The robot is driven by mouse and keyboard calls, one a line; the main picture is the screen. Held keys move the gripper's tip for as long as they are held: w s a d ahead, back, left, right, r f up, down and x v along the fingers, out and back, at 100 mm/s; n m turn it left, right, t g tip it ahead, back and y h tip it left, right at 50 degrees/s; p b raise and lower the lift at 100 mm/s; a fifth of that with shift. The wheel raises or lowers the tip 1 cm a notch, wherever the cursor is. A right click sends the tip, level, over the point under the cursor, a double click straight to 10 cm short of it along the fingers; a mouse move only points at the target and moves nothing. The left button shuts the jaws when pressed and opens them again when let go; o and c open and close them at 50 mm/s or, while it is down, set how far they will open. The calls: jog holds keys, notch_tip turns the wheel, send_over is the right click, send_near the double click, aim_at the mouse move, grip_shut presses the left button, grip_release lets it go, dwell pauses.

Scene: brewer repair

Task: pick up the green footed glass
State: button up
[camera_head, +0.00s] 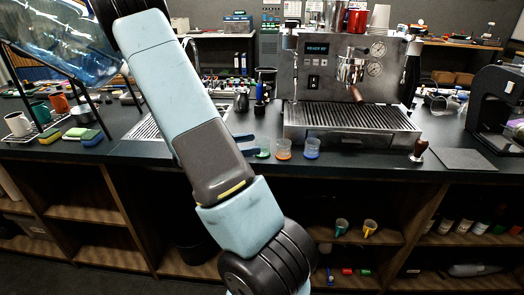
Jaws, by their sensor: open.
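The green footed glass (264,149) is a small clear cup with a green base. It stands upright on the dark counter near its front edge, left of a matching orange-based glass (284,150) and a blue-based glass (312,149). My gripper (248,145) shows only in part, just left of the green glass, with its bluish fingers apart. My arm hides the rest of it. I cannot tell whether the fingers touch the glass or reach around it.
The espresso machine (345,95) stands behind the glasses. A tamper (419,150) and a dark mat (463,159) lie to the right. A sink (158,127) is left, behind my arm. Open shelves below hold a green cup (341,227) and a yellow cup (369,227).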

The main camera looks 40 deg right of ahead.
aim_at(256, 143)
jog(key=shift+x, duration=2.65)
jog(key=c, duration=1.1)
